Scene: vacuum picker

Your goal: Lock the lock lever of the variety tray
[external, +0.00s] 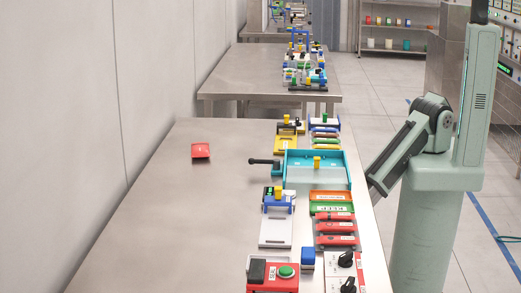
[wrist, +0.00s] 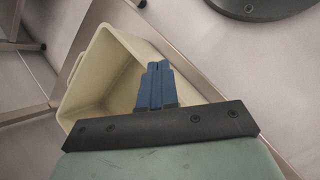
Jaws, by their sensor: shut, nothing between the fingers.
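In the external view the gripper is hidden beyond the table's right edge.
A white tray (external: 276,232) with a blue clamp and a red box with a green button (external: 286,271) stand nearer. Red and green pieces line the table's right edge.

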